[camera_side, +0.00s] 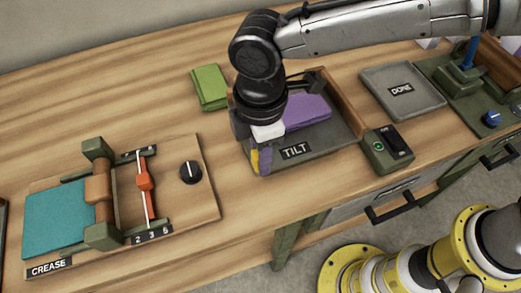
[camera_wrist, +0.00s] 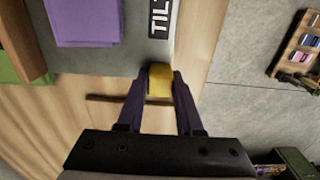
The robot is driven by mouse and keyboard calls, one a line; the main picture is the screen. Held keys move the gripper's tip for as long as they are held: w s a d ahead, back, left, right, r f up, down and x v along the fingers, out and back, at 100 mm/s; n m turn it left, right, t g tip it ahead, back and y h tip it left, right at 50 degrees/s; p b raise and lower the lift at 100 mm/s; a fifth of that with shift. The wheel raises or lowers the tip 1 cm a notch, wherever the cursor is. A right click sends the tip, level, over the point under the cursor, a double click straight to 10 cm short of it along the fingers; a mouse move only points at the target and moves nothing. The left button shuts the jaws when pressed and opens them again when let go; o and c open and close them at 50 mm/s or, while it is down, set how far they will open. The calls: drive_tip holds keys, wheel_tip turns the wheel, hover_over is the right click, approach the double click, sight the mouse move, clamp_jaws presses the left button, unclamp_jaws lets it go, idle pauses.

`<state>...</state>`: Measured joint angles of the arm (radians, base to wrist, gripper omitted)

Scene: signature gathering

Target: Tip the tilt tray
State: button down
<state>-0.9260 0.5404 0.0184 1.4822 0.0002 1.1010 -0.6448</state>
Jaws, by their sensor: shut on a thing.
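The tilt tray (camera_side: 327,141) is a dark grey tray labelled TILT with wooden sides, and a purple folded stack (camera_side: 306,112) lies on it. It also shows in the wrist view (camera_wrist: 85,59), with the purple stack (camera_wrist: 85,20) on it. I cannot tell whether the tray is tipped. My gripper (camera_side: 259,158) is at the tray's front left corner, pointing down. In the wrist view my gripper (camera_wrist: 160,88) is shut on a yellow tab (camera_wrist: 159,82) at the tray's edge. My wrist hides the tray's left side in the side view.
A green stack (camera_side: 209,87) lies behind the tray. A small box with a green button (camera_side: 378,146) stands at its right, then a DONE tray (camera_side: 402,77). A CREASE board (camera_side: 206,207) with a teal sheet (camera_side: 66,218) and a dial is at left.

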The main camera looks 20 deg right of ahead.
drive_tip(key=shift+r, duration=0.15)
drive_tip(key=shift+w+d+r+g+y, duration=0.2)
drive_tip(key=shift+r+g+y, duration=0.15)
drive_tip(key=shift+r, duration=0.1)
drive_tip(key=shift+w+d+r+g+y, duration=0.25)
drive_tip(key=shift+r+g+y, duration=0.15)
drive_tip(key=shift+r, duration=0.1)
drive_tip(key=shift+w+d+r+g+y, duration=0.15)
drive_tip(key=shift+d+r+g+y, duration=0.05)
drive_tip(key=shift+r+g+y, duration=0.2)
drive_tip(key=c, duration=0.6)
unclamp_jaws()
drive_tip(key=shift+o, duration=0.2)
drive_tip(key=v, duration=1.4)
